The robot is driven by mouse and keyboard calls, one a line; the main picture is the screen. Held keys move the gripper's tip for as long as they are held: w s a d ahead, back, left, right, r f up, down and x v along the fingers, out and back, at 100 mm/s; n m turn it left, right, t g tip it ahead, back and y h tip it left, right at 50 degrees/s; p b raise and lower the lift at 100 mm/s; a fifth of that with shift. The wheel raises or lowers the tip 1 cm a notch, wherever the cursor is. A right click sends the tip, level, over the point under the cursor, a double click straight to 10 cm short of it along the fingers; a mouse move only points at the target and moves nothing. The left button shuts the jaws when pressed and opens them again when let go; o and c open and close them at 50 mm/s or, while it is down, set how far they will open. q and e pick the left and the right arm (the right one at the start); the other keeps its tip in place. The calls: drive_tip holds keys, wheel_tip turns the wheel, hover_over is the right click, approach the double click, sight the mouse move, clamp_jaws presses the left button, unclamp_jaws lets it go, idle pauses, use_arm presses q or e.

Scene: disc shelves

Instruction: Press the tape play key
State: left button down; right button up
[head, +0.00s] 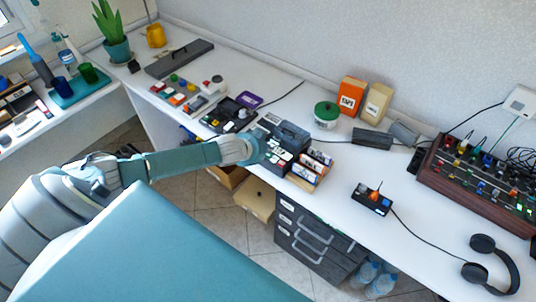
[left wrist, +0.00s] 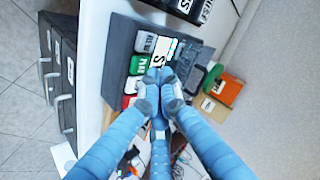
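The tape player (head: 291,132) is a dark grey box on the white desk in the head view. Its coloured keys (head: 281,156) face my left arm. My left gripper (head: 262,152) is right at the keys, its fingers small in this view. In the left wrist view the fingers of my left gripper (left wrist: 160,78) come together at the tips, with nothing seen between them. They overlap a white lettered key, beside a green key (left wrist: 138,64) and a red-marked key (left wrist: 128,101). I cannot tell which key is play, or whether the tips touch one. My right gripper is not in view.
Cassettes or small boxes (head: 309,170) stand close to the player's right side. A green-lidded jar (head: 326,117) and orange box (head: 351,94) stand behind. A small switch box (head: 371,199) and headphones (head: 490,262) lie to the right. Grey drawers (head: 310,245) sit under the desk.

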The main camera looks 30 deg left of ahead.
sight(268, 156)
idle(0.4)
use_arm(q)
drive_tip(key=shift+f, duration=0.4)
drive_tip(key=shift+f+b, duration=0.3)
drive_tip(key=shift+f, duration=0.1)
idle(0.7)
drive_tip(key=shift+r, duration=0.1)
drive_tip(key=shift+r+p, duration=0.75)
drive_tip(key=shift+p, duration=0.2)
wheel_tip(268, 156, up, 5)
drive_tip(key=p, duration=0.5)
